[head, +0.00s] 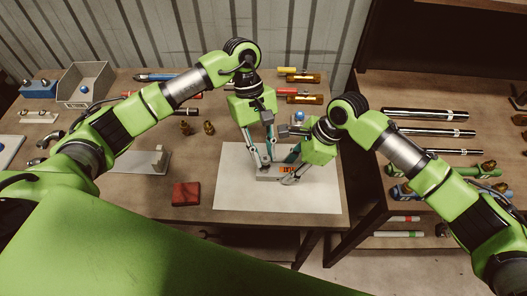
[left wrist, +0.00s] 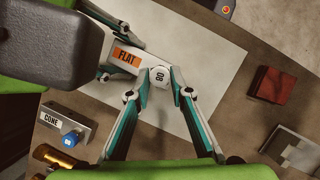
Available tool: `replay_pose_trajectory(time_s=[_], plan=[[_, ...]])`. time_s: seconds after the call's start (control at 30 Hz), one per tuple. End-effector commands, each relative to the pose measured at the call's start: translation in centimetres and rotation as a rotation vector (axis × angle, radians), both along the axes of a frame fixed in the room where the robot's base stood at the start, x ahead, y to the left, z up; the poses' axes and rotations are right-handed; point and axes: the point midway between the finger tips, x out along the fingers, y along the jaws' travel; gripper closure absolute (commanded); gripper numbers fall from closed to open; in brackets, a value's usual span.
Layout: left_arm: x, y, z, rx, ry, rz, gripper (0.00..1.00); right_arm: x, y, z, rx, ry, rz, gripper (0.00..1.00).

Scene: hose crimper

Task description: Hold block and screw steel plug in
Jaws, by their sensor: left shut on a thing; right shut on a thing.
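The grey block with the orange FLAT label (left wrist: 125,56) is low over or on the white sheet; the label also shows in the head view (head: 287,169). The steel plug (left wrist: 159,76), its pale round end marked 08, is at the block's end; how deep it sits cannot be told. My left gripper (head: 264,167) reaches down from above, shut on the plug, with its fingers on either side in the left wrist view (left wrist: 157,84). My right gripper (head: 289,177) comes from the right, shut on the block. In the head view the fingers partly hide block and plug.
The white sheet (head: 235,199) lies under both grippers. A red block (head: 186,194) and a grey plate (head: 148,161) are to its left. A CONE block (left wrist: 65,117) with a blue plug (left wrist: 70,139) is nearby. Brass fittings (head: 209,127) stand behind. Shelving with tubes (head: 429,114) is right.

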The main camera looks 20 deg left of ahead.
Motion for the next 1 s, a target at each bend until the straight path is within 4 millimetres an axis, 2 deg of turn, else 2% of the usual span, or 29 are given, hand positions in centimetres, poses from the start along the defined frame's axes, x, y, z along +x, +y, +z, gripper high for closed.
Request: replay_pose_trajectory(time_s=[0.47,1.0], plan=[[-0.1,0.0,-0.1,0.000,0.001,-0.006,1.00,-0.2,-0.1,-0.3,-0.005,0.005,0.001,1.00],[0.0,0.0,-1.5,0.000,0.002,-0.005,1.00,-0.2,-0.1,-0.3,-0.005,0.005,0.001,1.00]])
